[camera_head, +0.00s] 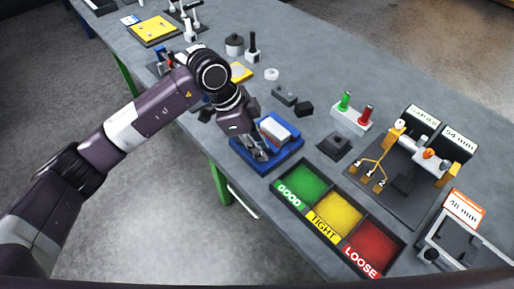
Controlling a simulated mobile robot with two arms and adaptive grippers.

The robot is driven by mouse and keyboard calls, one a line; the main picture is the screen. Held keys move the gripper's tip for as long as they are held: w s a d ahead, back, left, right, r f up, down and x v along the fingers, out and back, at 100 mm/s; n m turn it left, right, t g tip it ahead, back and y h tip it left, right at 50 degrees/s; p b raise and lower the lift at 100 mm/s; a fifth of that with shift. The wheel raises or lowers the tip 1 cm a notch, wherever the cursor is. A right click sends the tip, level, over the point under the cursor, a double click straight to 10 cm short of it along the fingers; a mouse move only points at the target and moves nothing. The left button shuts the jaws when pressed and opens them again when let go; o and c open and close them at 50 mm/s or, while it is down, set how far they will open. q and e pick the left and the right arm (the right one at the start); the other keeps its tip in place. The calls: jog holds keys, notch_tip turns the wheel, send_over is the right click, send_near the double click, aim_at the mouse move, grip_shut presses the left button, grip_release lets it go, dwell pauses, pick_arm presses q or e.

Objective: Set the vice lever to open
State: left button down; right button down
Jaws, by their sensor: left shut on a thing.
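The vice (284,155) is a blue block with a pale grey piece (274,129) on top, on the bench left of the sorting tray. My left gripper (256,148) reaches down over the vice's left side. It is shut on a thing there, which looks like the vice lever. The lever is mostly hidden behind the fingers, so its position is unclear. My right gripper is not in view.
A tray with green GOOD (301,184), yellow TIGHT (338,213) and red LOOSE (375,247) compartments is at the front edge. A fixture (405,182) with orange posts stands right.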

pick_arm(q)
jog(key=c, duration=1.8)
grip_release()
jog(key=shift+d, duration=0.1)
jog(key=v, duration=1.2)
